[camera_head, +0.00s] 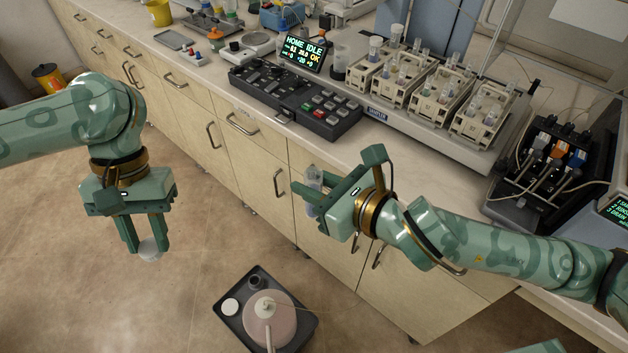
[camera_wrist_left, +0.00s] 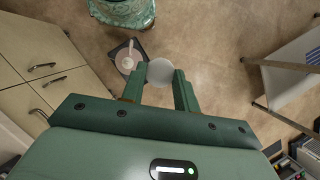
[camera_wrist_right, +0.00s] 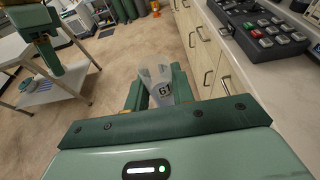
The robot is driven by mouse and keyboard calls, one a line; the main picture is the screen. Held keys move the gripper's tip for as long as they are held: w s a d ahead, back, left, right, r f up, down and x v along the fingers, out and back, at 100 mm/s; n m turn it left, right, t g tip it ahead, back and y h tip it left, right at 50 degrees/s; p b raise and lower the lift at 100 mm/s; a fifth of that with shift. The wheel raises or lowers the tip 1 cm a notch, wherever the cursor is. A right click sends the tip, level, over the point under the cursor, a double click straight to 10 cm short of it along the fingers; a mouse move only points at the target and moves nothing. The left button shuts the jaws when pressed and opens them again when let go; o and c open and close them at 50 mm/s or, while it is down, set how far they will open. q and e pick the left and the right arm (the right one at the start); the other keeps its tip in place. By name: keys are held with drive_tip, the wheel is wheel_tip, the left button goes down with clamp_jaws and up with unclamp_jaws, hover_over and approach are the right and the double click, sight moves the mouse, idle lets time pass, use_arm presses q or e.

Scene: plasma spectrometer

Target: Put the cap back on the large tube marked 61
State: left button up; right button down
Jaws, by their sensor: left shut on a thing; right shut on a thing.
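The white round cap (camera_head: 150,249) is between the fingertips of my left gripper (camera_head: 147,240), which is shut on it and points down. The cap also shows as a pale disc in the left wrist view (camera_wrist_left: 160,72). The large clear tube (camera_head: 313,190) is held by my right gripper (camera_head: 318,196) in front of the drawers. In the right wrist view the tube (camera_wrist_right: 161,90) shows the marking 61 between the two fingers. The cap and tube are well apart. The tube's mouth is too small to make out clearly.
The bench holds a black control panel (camera_head: 293,100), a HOME IDLE display (camera_head: 305,50) and racks of tubes (camera_head: 430,85) behind my right gripper. A dark tray (camera_head: 232,320) with a pink-filled container (camera_head: 270,322) stands on the floor below. Open floor lies between my grippers.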

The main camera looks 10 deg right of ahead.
use_arm(q)
drive_tip(key=w+d+r+m, duration=0.1)
drive_tip(key=w+d+r, duration=0.2)
drive_tip(key=d+r, duration=0.15)
drive_tip(key=n+t+h, duration=0.1)
drive_tip(key=n+h, duration=0.3)
drive_tip(key=n, duration=0.8)
approach(321, 180)
drive_tip(key=shift+s+d+r, duration=0.2)
drive_tip(key=shift+s+r, duration=0.3)
drive_tip(key=shift+s, duration=0.15)
drive_tip(key=shift+d+r+n+t+h, duration=0.1)
drive_tip(key=shift+d+n+t+h, duration=0.2)
drive_tip(key=shift+n+t, duration=0.45)
drive_tip(key=shift+f, duration=2)
drive_tip(key=shift+r, duration=0.1)
drive_tip(key=shift+f, duration=0.9)
